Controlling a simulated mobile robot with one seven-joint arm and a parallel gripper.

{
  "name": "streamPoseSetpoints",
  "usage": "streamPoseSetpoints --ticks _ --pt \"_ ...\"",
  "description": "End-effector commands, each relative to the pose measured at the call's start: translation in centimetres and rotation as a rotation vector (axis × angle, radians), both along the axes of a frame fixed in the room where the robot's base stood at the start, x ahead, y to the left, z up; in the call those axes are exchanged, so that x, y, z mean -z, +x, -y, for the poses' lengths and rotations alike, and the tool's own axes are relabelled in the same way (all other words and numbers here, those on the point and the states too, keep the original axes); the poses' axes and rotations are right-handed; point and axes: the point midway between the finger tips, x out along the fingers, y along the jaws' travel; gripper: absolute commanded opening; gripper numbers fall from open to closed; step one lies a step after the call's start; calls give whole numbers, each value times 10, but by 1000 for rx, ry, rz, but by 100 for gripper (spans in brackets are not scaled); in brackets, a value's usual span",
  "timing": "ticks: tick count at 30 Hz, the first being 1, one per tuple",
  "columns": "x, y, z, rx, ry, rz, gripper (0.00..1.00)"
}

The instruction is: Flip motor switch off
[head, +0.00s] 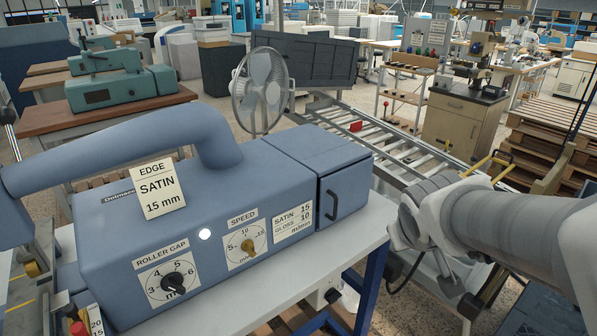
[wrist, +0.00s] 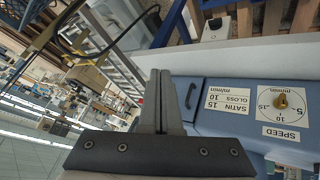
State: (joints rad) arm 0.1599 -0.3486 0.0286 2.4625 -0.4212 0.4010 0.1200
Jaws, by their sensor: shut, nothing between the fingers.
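A blue foil machine (head: 300,200) stands on a grey bench, with a black ROLLER GAP knob (head: 174,283), a brass SPEED knob (head: 248,246) and a lit white lamp (head: 205,234) on its front. No part readable as a motor switch label shows. A small pale box with a dark spot (wrist: 216,28) sits low beside the bench in the wrist view; I cannot tell whether it is the switch. My gripper (wrist: 158,72) is shut and empty, in front of the machine's handled end. In the head view my arm comes in from the right; the fingertips are not clear there.
A fan (head: 262,90) stands behind the machine. A red button (head: 78,328) shows at the lower left. Wooden pallets (head: 545,150) are stacked at right.

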Motion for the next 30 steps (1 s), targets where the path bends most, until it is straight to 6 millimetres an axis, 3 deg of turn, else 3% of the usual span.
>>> streamPoseSetpoints --ticks 6,12,18,21,25,30 --pt "55 55 20 -135 -56 26 0" --pt "117 87 14 -311 -1 44 0" --pt "179 94 -10 -481 149 56 0" --pt "200 90 -23 -543 228 63 0" --pt "216 85 -36 -594 304 71 0" --pt "221 82 -42 -619 341 76 0"
